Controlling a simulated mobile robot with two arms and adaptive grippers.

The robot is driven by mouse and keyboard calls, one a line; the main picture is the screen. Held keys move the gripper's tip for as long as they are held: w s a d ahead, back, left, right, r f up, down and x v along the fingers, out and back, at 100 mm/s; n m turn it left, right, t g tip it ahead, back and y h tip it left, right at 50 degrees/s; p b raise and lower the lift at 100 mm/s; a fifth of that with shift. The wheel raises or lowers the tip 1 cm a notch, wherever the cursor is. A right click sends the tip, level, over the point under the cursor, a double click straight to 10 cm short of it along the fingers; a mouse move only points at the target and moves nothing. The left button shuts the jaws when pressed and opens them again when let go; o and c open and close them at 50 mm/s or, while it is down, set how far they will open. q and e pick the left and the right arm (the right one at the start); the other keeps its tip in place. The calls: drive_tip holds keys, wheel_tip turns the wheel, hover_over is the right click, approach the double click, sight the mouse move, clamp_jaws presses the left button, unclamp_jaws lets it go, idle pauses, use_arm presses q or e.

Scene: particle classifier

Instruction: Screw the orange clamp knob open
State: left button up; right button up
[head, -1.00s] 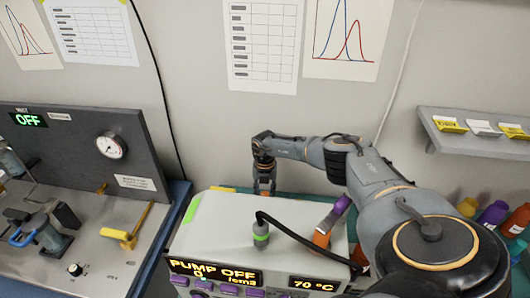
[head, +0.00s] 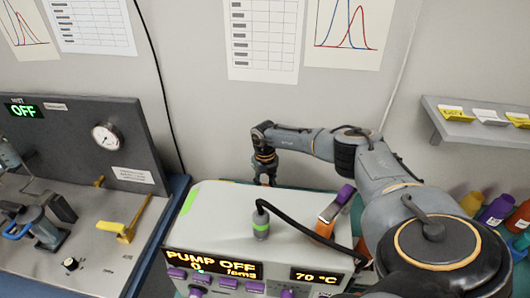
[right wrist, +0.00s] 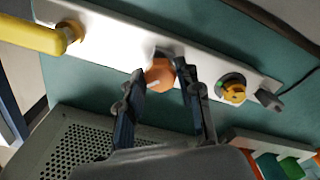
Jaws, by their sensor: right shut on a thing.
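The orange clamp knob (right wrist: 158,75) sits at the white bar (right wrist: 105,38) in the right wrist view and has a pale mark on its face. My right gripper (right wrist: 161,71) has its two dark fingers on either side of the knob and is shut on it. In the head view the right gripper (head: 265,178) points down behind the back edge of the grey pump box (head: 225,225), which hides its fingertips and the knob. My left gripper is in neither view.
A yellow handle (right wrist: 30,36) and a yellow connector (right wrist: 233,91) flank the knob along the bar. A black hose (head: 310,232) arches over the box top. The box display reads PUMP OFF. A vacuum bench (head: 95,225) stands at left, bottles (head: 497,209) at right.

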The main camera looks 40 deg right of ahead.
idle(0.3)
drive_tip(key=o, duration=1.1)
drive_tip(key=shift+o, duration=0.2)
wheel_tip(320, 180, up, 12)
